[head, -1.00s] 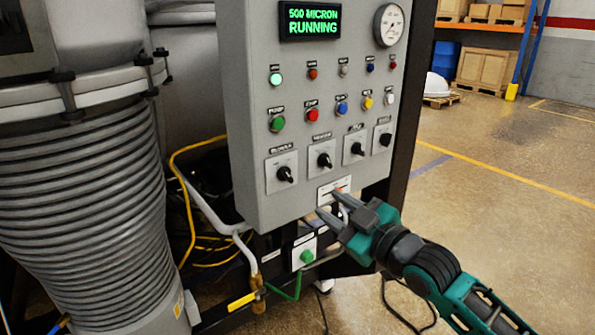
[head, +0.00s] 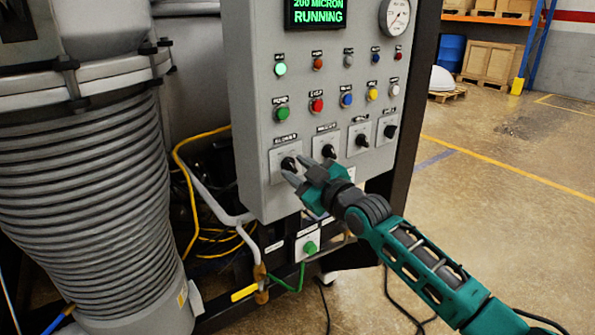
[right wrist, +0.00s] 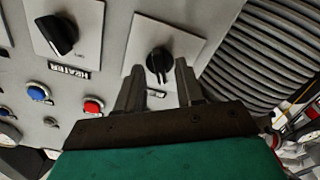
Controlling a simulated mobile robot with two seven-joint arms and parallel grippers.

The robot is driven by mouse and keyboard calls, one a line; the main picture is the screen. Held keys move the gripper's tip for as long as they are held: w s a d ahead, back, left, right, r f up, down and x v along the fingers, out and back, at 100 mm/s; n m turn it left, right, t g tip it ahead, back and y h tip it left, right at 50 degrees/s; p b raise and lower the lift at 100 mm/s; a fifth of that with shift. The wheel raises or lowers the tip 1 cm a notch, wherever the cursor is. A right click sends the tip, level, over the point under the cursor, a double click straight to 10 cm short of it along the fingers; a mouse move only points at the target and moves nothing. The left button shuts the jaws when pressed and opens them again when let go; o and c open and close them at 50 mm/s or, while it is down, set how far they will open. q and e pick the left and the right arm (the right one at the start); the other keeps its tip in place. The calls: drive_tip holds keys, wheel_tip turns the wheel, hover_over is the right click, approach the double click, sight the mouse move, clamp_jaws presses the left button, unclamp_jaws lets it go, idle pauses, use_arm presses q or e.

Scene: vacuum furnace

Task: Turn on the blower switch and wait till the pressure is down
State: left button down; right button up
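The blower switch (head: 289,163) is a black rotary knob on a light square plate, leftmost in the row of knobs on the grey control panel. My right gripper (head: 296,171) is at this knob, and its fingers partly hide the plate. In the right wrist view the blower switch (right wrist: 160,64) shows between and just beyond the two spread fingertips (right wrist: 159,75); contact cannot be told. The green display (head: 317,11) reads 200 MICRON RUNNING. A round dial gauge (head: 397,17) is at its right. My left gripper is not in view.
The heater knob (head: 328,151) is close on the right of my gripper. Coloured buttons and lamps sit above the knobs. A ribbed grey cylinder (head: 95,200) stands at the left. A green button box (head: 309,247) is below the panel. The floor at right is open.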

drive_tip(key=shift+w+a, duration=0.2)
drive_tip(key=shift+c, duration=0.2)
clamp_jaws()
